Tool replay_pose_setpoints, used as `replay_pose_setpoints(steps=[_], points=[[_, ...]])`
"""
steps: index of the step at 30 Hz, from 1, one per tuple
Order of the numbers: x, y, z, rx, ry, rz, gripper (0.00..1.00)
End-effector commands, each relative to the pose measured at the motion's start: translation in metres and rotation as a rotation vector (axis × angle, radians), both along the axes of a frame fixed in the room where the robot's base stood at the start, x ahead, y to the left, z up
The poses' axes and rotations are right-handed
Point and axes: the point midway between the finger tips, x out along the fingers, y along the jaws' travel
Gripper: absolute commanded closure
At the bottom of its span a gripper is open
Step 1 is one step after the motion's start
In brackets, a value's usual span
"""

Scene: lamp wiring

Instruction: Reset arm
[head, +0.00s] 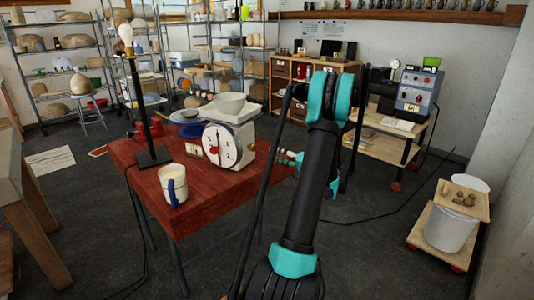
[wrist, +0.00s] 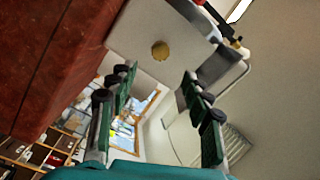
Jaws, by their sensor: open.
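My gripper (wrist: 158,90) is open in the wrist view, with its two dark fingers spread apart and nothing between them. In the head view my black and teal arm rises in the middle, and part of the gripper (head: 291,157) shows beside the right edge of the red table (head: 190,215). The table's red top also shows in the wrist view (wrist: 45,60) at the left. A black lamp stand with a pale bulb (head: 126,36) stands upright on the table's left part. Its cord runs down toward the floor.
A wooden trolley (head: 461,200) with a bucket is at the right. Dark floor (head: 385,235) lies open between, crossed by a cable.

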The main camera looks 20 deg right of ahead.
Motion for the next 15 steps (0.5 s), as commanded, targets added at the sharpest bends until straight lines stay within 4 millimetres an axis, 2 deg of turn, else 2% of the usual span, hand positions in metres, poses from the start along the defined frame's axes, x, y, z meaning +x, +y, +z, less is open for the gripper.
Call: replay_pose_setpoints(steps=[6,15], points=[[-0.0138,-0.01,-0.0005,0.0,0.0,0.0,0.51],[-0.0147,-0.0107,-0.0005,0.0,0.0,0.0,0.51]])
